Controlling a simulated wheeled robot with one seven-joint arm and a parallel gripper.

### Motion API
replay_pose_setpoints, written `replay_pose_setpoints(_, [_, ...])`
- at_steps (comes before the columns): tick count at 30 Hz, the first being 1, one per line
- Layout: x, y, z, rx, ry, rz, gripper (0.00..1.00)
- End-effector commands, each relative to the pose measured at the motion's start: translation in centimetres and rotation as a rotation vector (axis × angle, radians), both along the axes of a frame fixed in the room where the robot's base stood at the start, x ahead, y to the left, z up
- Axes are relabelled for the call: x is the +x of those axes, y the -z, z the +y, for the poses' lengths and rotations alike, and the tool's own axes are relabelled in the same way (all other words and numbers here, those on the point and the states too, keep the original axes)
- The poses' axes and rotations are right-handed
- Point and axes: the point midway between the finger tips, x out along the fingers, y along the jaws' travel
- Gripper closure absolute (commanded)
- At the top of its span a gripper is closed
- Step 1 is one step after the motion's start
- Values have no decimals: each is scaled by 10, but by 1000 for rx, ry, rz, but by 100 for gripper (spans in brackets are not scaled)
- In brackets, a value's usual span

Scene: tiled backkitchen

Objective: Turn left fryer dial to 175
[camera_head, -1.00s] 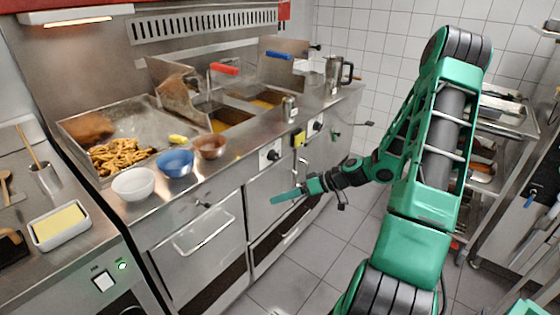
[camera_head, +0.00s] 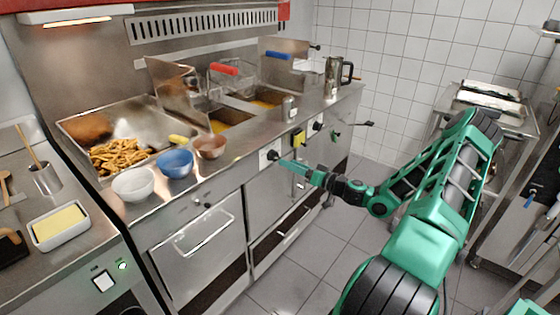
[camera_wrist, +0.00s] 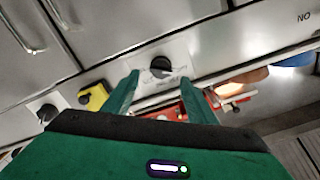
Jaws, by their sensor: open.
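The left fryer dial (camera_head: 272,155) is a black knob on a white plate on the fryer's front panel. In the wrist view, the dial (camera_wrist: 161,67) lies between the two green fingers, just beyond their tips. My gripper (camera_head: 282,162) is open, close in front of this dial; its fingers (camera_wrist: 160,78) stand on either side of the knob. Whether they touch it cannot be told. The dial markings are too blurred to read. The right fryer dial (camera_head: 318,126) is farther along the panel and also shows in the wrist view (camera_wrist: 46,112).
A yellow box (camera_head: 298,138) sits between the two dials. A blue bowl (camera_head: 175,164), a reddish-brown bowl (camera_head: 210,146) and a white bowl (camera_head: 133,184) stand on the counter above. A drawer handle (camera_head: 203,233) juts out below left. The floor in front is clear.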

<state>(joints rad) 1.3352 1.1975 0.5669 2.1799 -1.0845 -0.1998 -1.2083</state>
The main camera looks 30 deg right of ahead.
Motion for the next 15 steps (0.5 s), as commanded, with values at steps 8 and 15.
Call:
replay_pose_setpoints(8, [42,0,16,0,-2,0,48])
replay_pose_setpoints(15, [57,0,21,0,-1,0,48])
